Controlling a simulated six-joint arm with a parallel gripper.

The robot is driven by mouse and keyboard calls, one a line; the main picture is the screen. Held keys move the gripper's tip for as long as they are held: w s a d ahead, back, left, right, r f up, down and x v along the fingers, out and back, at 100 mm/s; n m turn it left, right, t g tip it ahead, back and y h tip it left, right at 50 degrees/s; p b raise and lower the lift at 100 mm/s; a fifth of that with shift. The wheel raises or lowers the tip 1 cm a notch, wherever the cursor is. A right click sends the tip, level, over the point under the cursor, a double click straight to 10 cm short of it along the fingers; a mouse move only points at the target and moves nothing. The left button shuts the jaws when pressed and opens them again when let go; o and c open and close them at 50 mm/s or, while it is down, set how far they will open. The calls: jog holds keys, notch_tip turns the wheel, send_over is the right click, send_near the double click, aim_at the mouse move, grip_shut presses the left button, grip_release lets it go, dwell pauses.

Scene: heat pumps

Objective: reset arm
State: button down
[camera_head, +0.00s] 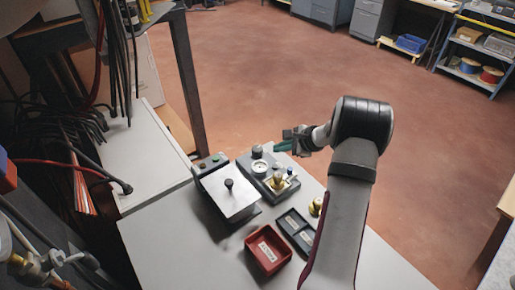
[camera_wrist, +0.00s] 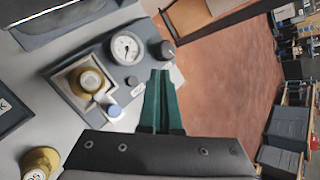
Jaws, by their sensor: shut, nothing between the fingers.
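My gripper (camera_head: 284,144) is at the far edge of the white table (camera_head: 160,243), beside the gauge device. In the wrist view its green fingers (camera_wrist: 160,100) are together and empty. The device (camera_head: 265,172) is a grey block with a round dial (camera_wrist: 126,48), a black knob (camera_wrist: 166,50), a brass part (camera_wrist: 90,81) in a square recess and a small blue-topped part (camera_wrist: 114,111). The fingers appear over the device's edge in the wrist view; I cannot tell if they touch it.
A silver-lidded box (camera_head: 231,200) with a black knob stands left of the device. A red tray (camera_head: 267,249) and a dark compartment tray (camera_head: 296,228) are nearer. Another brass part (camera_head: 316,206) stands close to my arm. Hoses and cables crowd the left; open floor (camera_head: 245,70) lies beyond the table.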

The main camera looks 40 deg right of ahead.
jog(key=s+a+r+n+g+y, duration=0.1)
jog(key=s+a+r+n+g, duration=0.2)
jog(key=a, duration=0.7)
jog(key=s+a+r+n+g+y, duration=0.1)
jog(key=s+a+r+n, duration=0.3)
jog(key=a, duration=0.6)
jog(key=s+a+r+n+g+y, duration=0.15)
jog(key=a+r+n, duration=0.35)
jog(key=a, duration=0.5)
jog(key=s+a+n+g+h, duration=0.2)
jog(key=s+a+n, duration=0.1)
jog(key=s, duration=0.7)
jog(key=s+a+n+g+h, duration=0.1)
jog(key=s+a+n, duration=0.2)
jog(key=s, duration=0.8)
jog(key=shift+a+f+n+g+h, duration=0.2)
jog(key=shift+n+g+h, duration=0.15)
jog(key=shift+n, duration=0.15)
